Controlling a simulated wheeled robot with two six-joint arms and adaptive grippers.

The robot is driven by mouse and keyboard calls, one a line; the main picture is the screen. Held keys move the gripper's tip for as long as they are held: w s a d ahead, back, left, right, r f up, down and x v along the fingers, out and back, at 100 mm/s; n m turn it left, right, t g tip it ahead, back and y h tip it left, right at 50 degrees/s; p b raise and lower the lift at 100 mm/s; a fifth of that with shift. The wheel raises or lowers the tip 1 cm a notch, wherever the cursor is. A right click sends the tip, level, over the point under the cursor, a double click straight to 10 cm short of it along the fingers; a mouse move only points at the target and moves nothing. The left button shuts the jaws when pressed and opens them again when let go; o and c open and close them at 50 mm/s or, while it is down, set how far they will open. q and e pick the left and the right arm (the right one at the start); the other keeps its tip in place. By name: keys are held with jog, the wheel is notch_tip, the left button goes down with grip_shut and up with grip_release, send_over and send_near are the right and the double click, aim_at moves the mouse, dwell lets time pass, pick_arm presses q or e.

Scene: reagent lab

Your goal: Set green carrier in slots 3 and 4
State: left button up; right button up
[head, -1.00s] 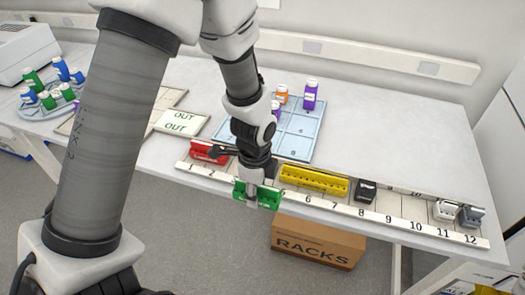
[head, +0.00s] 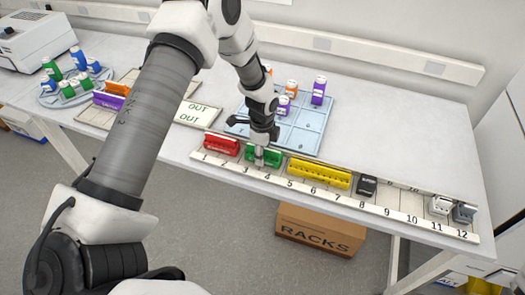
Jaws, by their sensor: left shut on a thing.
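The green carrier (head: 274,157) is at slots 3 and 4 of the numbered white rail (head: 335,198), between the red carrier (head: 222,145) at slots 1 and 2 and the yellow carrier (head: 320,174) at about slots 5 to 7. My left gripper (head: 260,158) points down and is shut on the green carrier, covering part of its middle. Whether the carrier rests fully on the rail cannot be told from this angle. My right gripper does not show.
A black block (head: 367,186) sits near slot 8. A blue gridded tray (head: 315,130) with several bottles lies behind. Slots 9 and 10 look empty.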

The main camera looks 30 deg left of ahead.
pick_arm(q)
jog(key=shift+f, duration=0.15)
jog(key=o, duration=0.9)
jog(key=shift+o, duration=0.2)
jog(key=shift+s+r, duration=0.15)
jog(key=shift+r, duration=0.05)
jog(key=shift+w+r+b, duration=0.2)
jog(key=shift+r+b, duration=0.1)
jog(key=shift+r, duration=0.2)
notch_tip(320, 180, up, 11)
jog(key=b, duration=0.3)
jog(key=shift+s+f, duration=0.15)
jog(key=shift+r, duration=0.2)
